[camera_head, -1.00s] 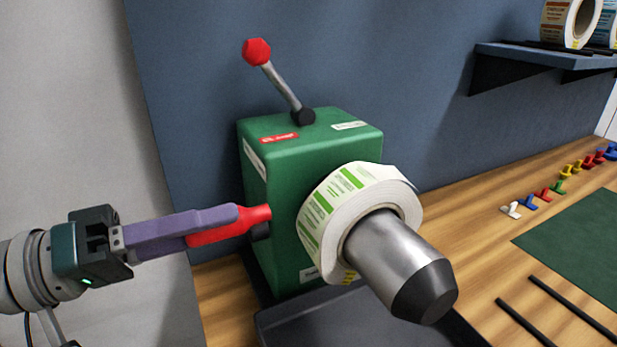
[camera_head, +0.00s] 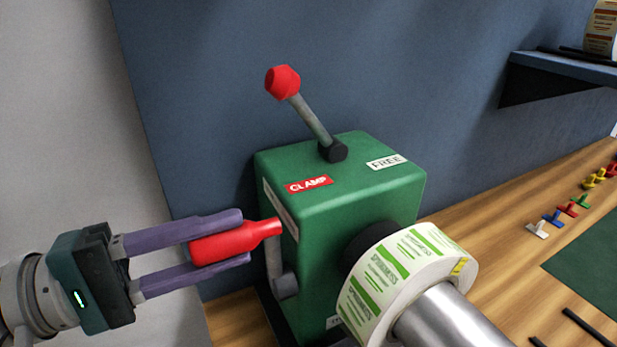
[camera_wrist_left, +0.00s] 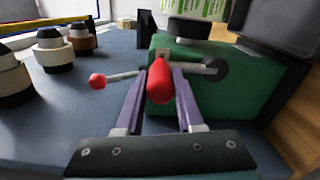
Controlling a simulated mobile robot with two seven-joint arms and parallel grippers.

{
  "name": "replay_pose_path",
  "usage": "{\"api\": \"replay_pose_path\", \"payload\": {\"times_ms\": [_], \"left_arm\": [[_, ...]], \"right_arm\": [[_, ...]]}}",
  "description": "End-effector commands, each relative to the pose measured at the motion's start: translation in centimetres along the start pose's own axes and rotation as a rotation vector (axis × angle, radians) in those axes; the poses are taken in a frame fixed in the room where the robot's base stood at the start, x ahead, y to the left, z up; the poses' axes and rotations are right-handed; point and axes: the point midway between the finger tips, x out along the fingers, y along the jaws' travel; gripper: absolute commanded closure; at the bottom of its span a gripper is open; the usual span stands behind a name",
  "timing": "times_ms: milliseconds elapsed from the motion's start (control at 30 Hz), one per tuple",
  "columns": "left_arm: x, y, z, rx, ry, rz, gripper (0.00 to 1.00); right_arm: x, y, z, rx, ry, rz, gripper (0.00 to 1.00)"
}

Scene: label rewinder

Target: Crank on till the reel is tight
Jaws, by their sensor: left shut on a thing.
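The green rewinder (camera_head: 345,205) stands on the bench, with a red-knobbed lever (camera_head: 312,118) on top leaning toward the CLAMP label (camera_head: 309,185). The label reel (camera_head: 400,285) sits around the metal spindle (camera_head: 450,320) on its front. My left gripper (camera_head: 245,240) is shut on the red crank handle (camera_head: 225,244), one purple finger on each side. The grey crank arm (camera_head: 274,258) runs down from the handle to the machine's side. In the left wrist view the red handle (camera_wrist_left: 160,80) lies between the fingers. My right gripper is not in view.
A shelf (camera_head: 565,68) with a label roll (camera_head: 602,28) is at the upper right. Several coloured pegs (camera_head: 565,208) and a green mat (camera_head: 590,255) lie on the wooden bench at right. Dark rods (camera_head: 590,328) lie near the front. Black-and-white objects (camera_wrist_left: 52,50) show in the wrist view.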

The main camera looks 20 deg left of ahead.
Motion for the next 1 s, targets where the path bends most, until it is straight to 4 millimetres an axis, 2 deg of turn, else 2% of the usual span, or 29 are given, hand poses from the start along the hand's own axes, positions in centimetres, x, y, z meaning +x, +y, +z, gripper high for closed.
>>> {"api": "replay_pose_path", "payload": {"times_ms": [633,667,900,1000], "left_arm": [[0.04,0.07,0.05,-0.047,0.003,0.002,1.00],[0.04,0.07,0.05,-0.047,0.003,0.002,0.61],[0.01,-0.03,0.13,-0.048,0.002,0.000,0.34],[0.00,-0.06,0.15,-0.048,0.001,0.000,0.33]], "right_arm": [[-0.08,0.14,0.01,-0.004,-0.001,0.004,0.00],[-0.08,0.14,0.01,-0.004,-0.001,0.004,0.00],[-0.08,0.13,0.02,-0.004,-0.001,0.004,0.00],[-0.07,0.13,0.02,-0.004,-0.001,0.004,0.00]]}}
